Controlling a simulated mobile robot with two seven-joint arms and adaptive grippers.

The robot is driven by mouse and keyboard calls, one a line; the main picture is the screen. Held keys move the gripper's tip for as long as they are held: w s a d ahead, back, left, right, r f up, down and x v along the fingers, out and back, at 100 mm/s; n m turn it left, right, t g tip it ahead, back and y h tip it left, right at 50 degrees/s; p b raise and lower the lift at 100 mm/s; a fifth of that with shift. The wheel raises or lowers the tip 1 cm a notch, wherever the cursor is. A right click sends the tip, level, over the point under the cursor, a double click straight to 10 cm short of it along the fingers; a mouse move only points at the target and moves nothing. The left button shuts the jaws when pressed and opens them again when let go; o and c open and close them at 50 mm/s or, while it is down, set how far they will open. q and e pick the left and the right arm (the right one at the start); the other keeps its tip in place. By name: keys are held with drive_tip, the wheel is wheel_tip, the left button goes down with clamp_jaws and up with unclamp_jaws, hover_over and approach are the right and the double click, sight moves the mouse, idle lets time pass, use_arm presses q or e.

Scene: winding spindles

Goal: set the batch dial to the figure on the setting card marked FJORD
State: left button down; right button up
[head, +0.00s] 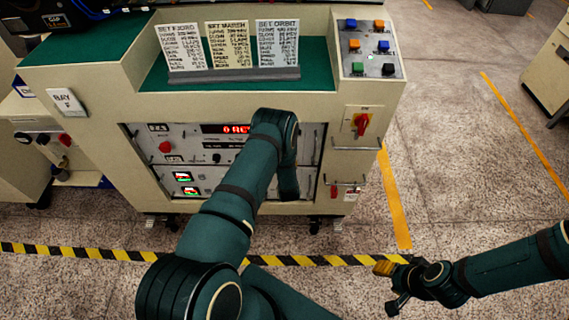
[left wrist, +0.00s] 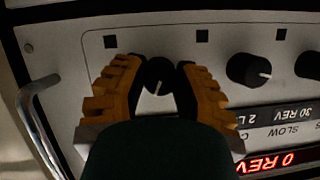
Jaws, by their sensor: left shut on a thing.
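I cannot read a label for this knob. A red display (left wrist: 282,161), upside down there, shows "0 REV" at the frame edge. In the head view my arm hides this gripper and knob. My right gripper (head: 392,284) is at lower right, away from the cabinet; its opening is unclear.
Other black knobs (left wrist: 249,70) sit beside the held one, and a metal handle (left wrist: 40,122) stands out nearby. The cabinet also has a button panel (head: 370,50) and a red rotary switch (head: 361,123).

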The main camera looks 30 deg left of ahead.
use_arm(q)
drive_tip(key=shift+d+f+m+g+y+b, duration=0.1)
drive_tip(key=shift+f+m+g+y+b, duration=0.15)
drive_tip(key=shift+m+y+b, duration=0.65)
drive_tip(key=shift+m, duration=0.7)
drive_tip(key=m+y, duration=0.2)
drive_tip(key=m, duration=0.2)
drive_tip(key=shift+r+g+y, duration=0.1)
drive_tip(key=shift+g+y, duration=0.25)
drive_tip(key=shift+y, duration=0.05)
drive_tip(key=c, duration=0.6)
unclamp_jaws()
